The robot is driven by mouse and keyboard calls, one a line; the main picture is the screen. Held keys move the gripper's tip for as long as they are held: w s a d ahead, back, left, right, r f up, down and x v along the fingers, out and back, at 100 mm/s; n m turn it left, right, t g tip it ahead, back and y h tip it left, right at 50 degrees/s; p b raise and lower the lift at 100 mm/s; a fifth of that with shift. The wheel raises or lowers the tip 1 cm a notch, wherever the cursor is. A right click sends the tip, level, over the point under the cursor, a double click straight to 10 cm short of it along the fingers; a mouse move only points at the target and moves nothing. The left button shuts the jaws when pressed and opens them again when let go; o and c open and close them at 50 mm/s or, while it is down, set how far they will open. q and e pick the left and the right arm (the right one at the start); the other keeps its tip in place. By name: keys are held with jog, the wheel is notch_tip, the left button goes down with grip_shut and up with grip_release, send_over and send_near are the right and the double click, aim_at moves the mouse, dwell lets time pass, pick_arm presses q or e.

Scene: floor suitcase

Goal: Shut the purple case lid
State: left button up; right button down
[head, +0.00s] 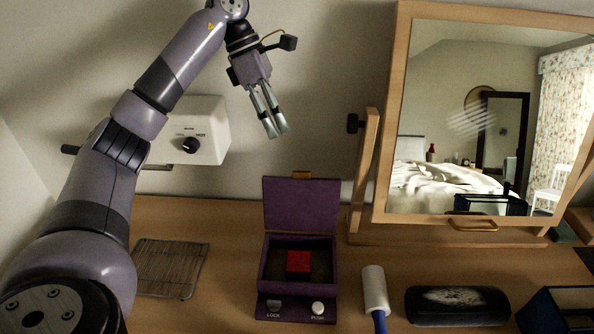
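The purple case (328,275) stands on the wooden table with its lid (301,205) upright at the back, fully raised. A red block (299,262) lies inside its dark interior. The case front carries buttons marked LOCK and PUSH. My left gripper (276,132) hangs in the air above and behind the lid, to its upper left, touching nothing. My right gripper is out of view.
A tilting mirror (384,110) in a wooden frame stands right of the case. A lint roller (374,290) and a dark oblong case (458,306) lie at the front right. A wire rack (170,267) lies left. A white box with a dial (208,128) is behind.

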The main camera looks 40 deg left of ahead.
pick_arm(q)
jog(key=p+x, duration=0.1)
jog(key=x, duration=1)
jog(key=shift+c, duration=0.4)
jog(key=shift+r, duration=0.1)
grip_shut()
